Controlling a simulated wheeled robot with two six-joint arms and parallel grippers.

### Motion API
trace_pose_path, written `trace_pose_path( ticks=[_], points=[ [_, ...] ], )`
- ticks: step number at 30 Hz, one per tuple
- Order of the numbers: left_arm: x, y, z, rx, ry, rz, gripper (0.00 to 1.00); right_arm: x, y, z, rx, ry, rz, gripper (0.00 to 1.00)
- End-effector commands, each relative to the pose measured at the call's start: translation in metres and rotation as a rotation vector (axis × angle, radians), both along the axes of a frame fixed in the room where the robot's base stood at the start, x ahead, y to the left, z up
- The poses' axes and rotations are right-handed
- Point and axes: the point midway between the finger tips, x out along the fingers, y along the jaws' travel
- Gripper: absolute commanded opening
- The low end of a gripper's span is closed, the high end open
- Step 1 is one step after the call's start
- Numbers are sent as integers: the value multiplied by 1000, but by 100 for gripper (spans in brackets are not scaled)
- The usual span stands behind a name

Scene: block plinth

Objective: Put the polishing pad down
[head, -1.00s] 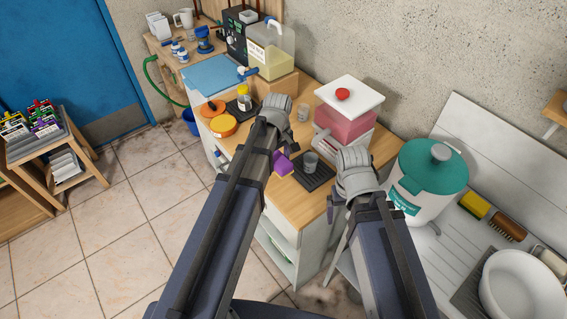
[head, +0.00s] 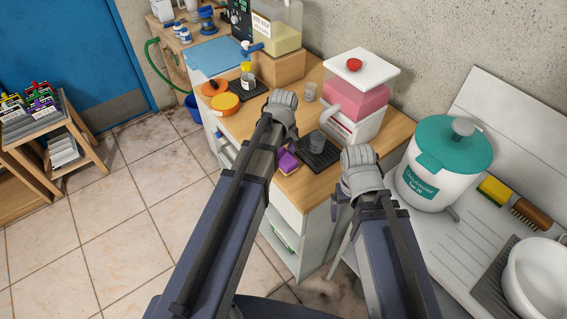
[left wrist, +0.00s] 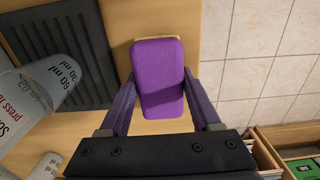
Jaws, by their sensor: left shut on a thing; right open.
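The polishing pad is a purple block (left wrist: 158,58) with a thin yellowish edge at its far end in the left wrist view. My left gripper (left wrist: 159,82) is shut on it, one finger on each long side. In the head view the pad (head: 288,162) shows beside my left arm, over the front part of the wooden counter (head: 240,126), left of a black ribbed mat (head: 330,157). I cannot tell whether its underside touches the counter. My right gripper (head: 337,206), mostly hidden below its wrist, is open near the counter's right end.
A clear measuring cup (head: 317,142) stands on the black mat, close to the pad. A pink-bodied container with a white lid (head: 362,73) stands behind. A white and teal tub (head: 443,170) stands on the right. Tiled floor lies in front.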

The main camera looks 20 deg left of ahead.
Motion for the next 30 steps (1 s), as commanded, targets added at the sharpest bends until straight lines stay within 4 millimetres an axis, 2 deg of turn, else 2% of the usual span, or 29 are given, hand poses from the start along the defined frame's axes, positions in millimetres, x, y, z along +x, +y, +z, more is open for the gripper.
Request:
trace_pose_path(
  ticks=[1, 12, 13, 21, 30],
  points=[
    [0, 0, -5, 0, 0, 0, 2, 0, 0, -5, 0, 0, 0, 94],
    [0, 0, -7, 0, 0, 0, 2, 0, 0, -7, 0, 0, 0, 94],
    [0, 0, -7, 0, 0, 0, 65, 0, 0, -7, 0, 0, 0, 94],
    [0, 0, -6, 0, 0, 0, 94, 0, 0, -6, 0, 0, 0, 94],
    [0, 0, -4, 0, 0, 0, 94, 0, 0, -4, 0, 0, 0, 94]
  ],
)
